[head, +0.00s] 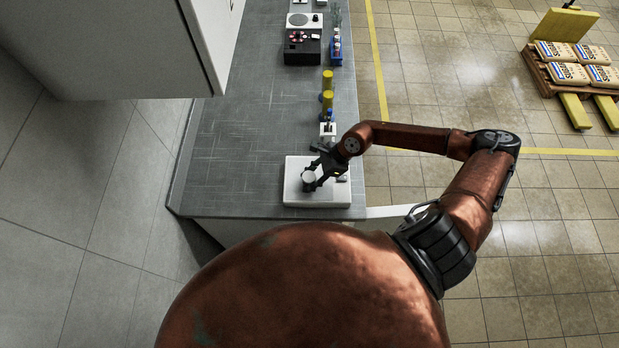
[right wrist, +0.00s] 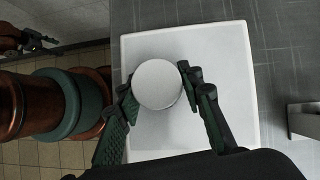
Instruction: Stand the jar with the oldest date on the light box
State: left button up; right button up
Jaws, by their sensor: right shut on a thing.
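A jar with a round white lid (head: 309,177) is at the light box, a flat white panel (head: 330,197) at the near end of the grey counter. My right gripper (head: 316,175) is shut on the jar. In the right wrist view the jar's lid (right wrist: 157,84) sits between the two fingers (right wrist: 157,92), over the white surface of the light box (right wrist: 225,60). The lid hides most of the jar's body, so I cannot tell whether its base touches the box. No date can be read.
Yellow-topped jars or cylinders (head: 327,97) stand farther along the counter's right side. Beyond them are a black device (head: 302,48), a blue rack with bottles (head: 336,50) and a white device (head: 304,20). A wall cabinet (head: 120,50) overhangs the left. The counter's middle (head: 260,120) is clear.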

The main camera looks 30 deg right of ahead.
jog(key=shift+f, duration=0.1)
jog(key=o, duration=0.8)
jog(key=shift+f+b, duration=0.15)
jog(key=shift+b, duration=0.15)
jog(key=o, duration=0.5)
jog(key=shift+r, duration=0.25)
jog(key=shift+d+r, duration=0.15)
jog(key=shift+r, duration=0.1)
jog(key=shift+b+v, duration=0.7)
jog(key=shift+v, duration=5.05)
